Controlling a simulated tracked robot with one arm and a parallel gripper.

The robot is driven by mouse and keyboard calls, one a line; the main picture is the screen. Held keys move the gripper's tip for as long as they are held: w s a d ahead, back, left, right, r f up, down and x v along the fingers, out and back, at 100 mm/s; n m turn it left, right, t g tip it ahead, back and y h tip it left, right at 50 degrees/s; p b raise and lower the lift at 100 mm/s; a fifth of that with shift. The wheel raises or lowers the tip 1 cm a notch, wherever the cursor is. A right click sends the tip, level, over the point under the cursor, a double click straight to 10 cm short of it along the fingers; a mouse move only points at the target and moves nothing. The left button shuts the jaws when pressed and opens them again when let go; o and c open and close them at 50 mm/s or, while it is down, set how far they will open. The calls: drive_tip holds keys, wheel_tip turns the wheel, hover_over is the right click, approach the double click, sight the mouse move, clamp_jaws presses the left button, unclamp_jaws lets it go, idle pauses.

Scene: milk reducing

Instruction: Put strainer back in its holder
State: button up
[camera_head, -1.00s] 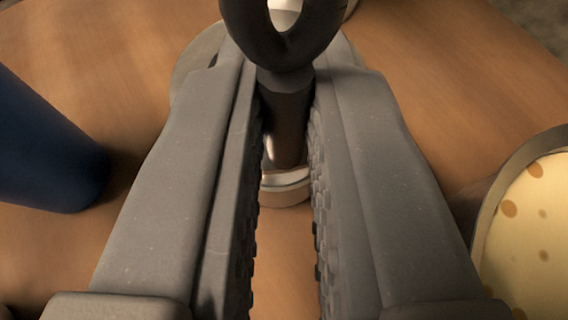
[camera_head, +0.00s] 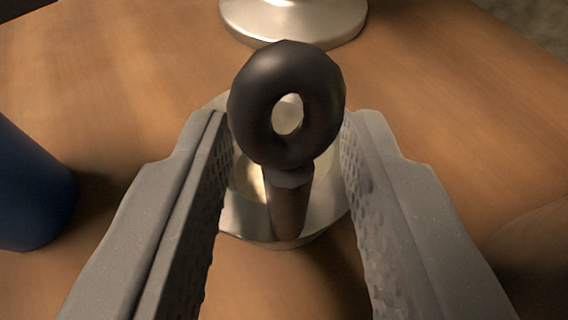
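The strainer's handle, a black ring (camera_head: 250,110) on a short dark shaft (camera_head: 289,208), points up toward the camera between my fingers. Below it is a round silver piece with a wide rim (camera_head: 240,222) and a pale inside, seemingly the holder on the wooden table. The ring and shaft hide much of it, so I cannot tell how deep the strainer sits. My gripper (camera_head: 288,135) is open, one finger on each side of the handle, with a visible gap on both sides. It holds nothing.
A round silver base (camera_head: 295,22) stands behind the strainer at the top. A dark blue object (camera_head: 32,190) is at the left edge. The wooden table (camera_head: 450,120) is bare to the right.

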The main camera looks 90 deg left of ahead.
drive_tip(key=shift+r, duration=0.15)
drive_tip(key=shift+d+r+p, duration=0.2)
drive_tip(key=shift+d+p, duration=0.1)
drive_tip(key=shift+p, duration=0.1)
drive_tip(key=p+v, duration=0.1)
drive_tip(key=v, duration=1)
drive_tip(key=shift+d, duration=0.2)
